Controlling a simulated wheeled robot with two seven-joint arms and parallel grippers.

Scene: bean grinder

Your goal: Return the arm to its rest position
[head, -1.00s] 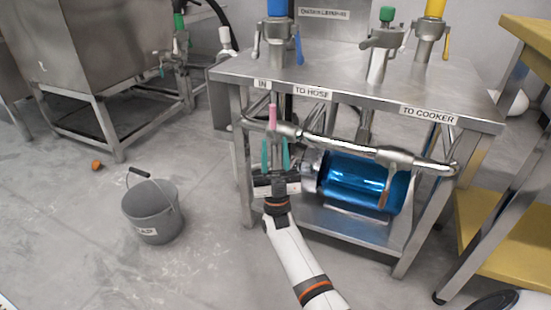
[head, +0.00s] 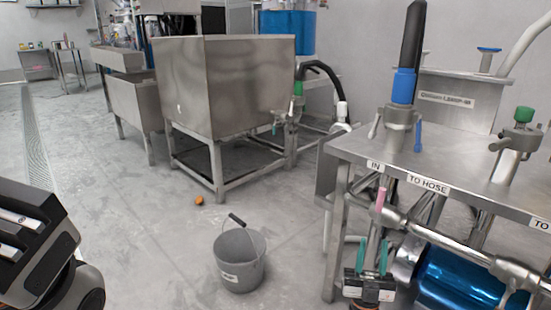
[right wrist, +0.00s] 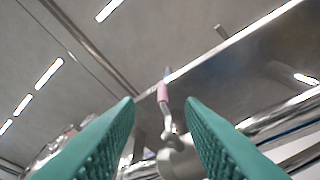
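My right gripper (head: 373,242) is in the lower right of the head view, in front of the steel table's pipework. Its two teal fingers point up and stand apart, with nothing held between them. A pink-handled valve lever (head: 380,200) stands upright just above the fingertips. In the right wrist view the pink lever (right wrist: 163,92) shows beyond and between the open fingers (right wrist: 160,105), apart from them. A dark part of my left arm's end (head: 35,245) shows at the lower left of the head view; its fingers cannot be made out.
The steel table (head: 455,180) with blue and green valves stands at the right. A blue cylinder (head: 455,280) lies below it. A grey bucket (head: 238,262) and a small orange object (head: 199,200) are on the floor. A steel tank (head: 225,90) stands behind. Floor at left is open.

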